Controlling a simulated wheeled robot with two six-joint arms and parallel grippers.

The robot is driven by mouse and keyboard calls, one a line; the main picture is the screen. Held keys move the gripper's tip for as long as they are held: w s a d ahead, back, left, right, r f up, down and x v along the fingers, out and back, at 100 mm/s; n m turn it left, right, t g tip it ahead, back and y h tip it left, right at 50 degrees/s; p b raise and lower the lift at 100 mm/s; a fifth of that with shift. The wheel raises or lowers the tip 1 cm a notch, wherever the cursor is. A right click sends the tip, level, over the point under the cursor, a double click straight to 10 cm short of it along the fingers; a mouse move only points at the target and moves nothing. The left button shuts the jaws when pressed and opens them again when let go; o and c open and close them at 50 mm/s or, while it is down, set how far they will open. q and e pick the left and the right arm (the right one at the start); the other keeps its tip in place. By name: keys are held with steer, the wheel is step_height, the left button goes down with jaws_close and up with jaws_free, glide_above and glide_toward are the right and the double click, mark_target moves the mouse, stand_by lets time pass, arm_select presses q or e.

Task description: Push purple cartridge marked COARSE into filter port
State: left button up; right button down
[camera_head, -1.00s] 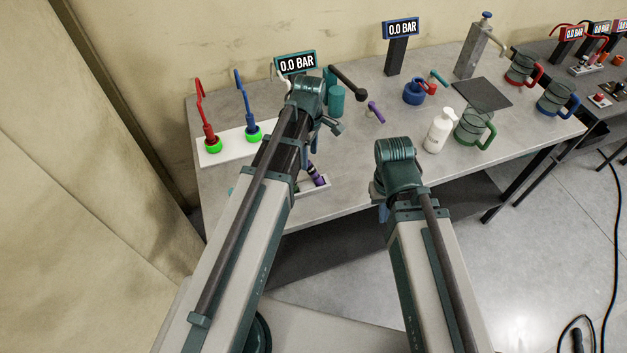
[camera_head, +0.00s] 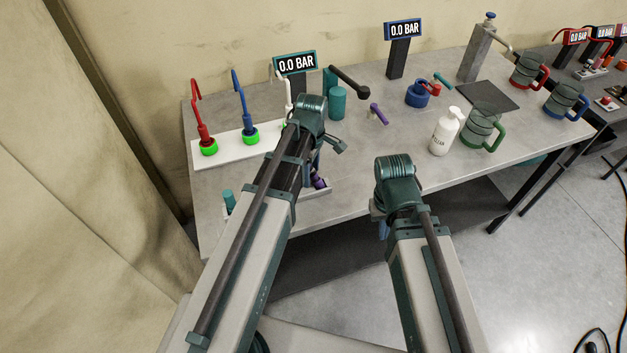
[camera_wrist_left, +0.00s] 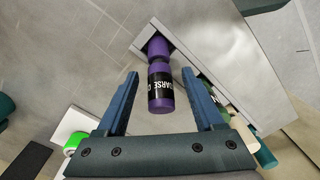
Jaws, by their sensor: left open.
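The purple cartridge (camera_wrist_left: 160,62) with a black band reading COARSE lies between the open fingers of my left gripper (camera_wrist_left: 161,77) in the left wrist view. Gaps show on both sides of it. In the head view only a small piece of the purple cartridge (camera_head: 319,183) shows beside my left forearm, which hides most of that gripper. My right gripper (camera_head: 383,228) is mostly hidden below its wrist, in front of the table edge. A teal cylinder (camera_head: 337,104) with a black lever stands behind my left wrist; I cannot tell whether it is the filter port.
A white tray (camera_head: 317,192) at the table's front edge is partly hidden; a teal cylinder (camera_head: 228,200) shows left of my forearm. Red (camera_head: 207,140) and blue (camera_head: 248,128) hose fittings stand behind. A white bottle (camera_head: 445,132) and mugs stand right. Bare table lies between.

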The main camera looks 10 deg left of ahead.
arm_select(q)
jaws_close()
stand_by(0.3)
steer(key=shift+r, duration=0.1)
arm_select(e)
steer(key=shift+r, duration=0.15)
